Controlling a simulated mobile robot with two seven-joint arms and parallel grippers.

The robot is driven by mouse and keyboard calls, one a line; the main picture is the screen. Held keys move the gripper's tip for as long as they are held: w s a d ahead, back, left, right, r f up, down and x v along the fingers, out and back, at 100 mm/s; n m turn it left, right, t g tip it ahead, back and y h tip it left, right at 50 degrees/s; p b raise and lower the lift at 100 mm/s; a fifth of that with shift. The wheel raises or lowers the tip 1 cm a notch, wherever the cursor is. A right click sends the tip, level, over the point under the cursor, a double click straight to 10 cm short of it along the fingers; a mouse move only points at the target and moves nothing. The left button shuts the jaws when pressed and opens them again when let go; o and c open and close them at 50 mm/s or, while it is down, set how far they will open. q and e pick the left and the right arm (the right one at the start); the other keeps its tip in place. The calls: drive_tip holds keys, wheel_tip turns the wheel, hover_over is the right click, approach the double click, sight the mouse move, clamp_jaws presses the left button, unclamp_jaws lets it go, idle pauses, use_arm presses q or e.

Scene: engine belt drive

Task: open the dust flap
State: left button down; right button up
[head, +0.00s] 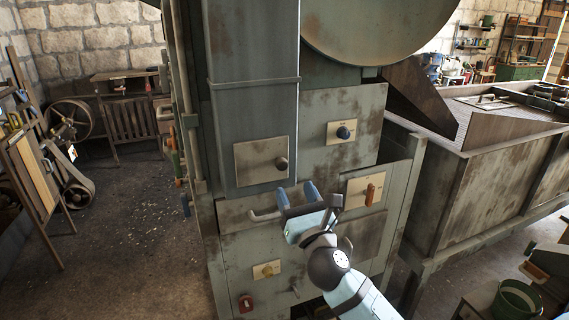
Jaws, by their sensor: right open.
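A tall, worn grey-green machine (232,110) stands in the middle of the head view. A wide front panel (235,212) with a pale bar handle (262,216) sits low on its front; it looks like the dust flap, but no label is readable. My right gripper (298,195) is in front of this panel, its two blue fingertips apart, with nothing visible between them. It covers the right part of the handle. I cannot tell whether the fingers touch or straddle the bar. My left gripper is not in view.
The floor (130,240) at left is mostly clear.

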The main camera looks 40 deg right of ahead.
sight(283, 167)
drive_tip(key=p+x, duration=0.1)
drive_tip(key=x, duration=0.6)
drive_tip(key=shift+w+d, duration=0.1)
drive_tip(key=shift+w, duration=0.1)
clamp_jaws()
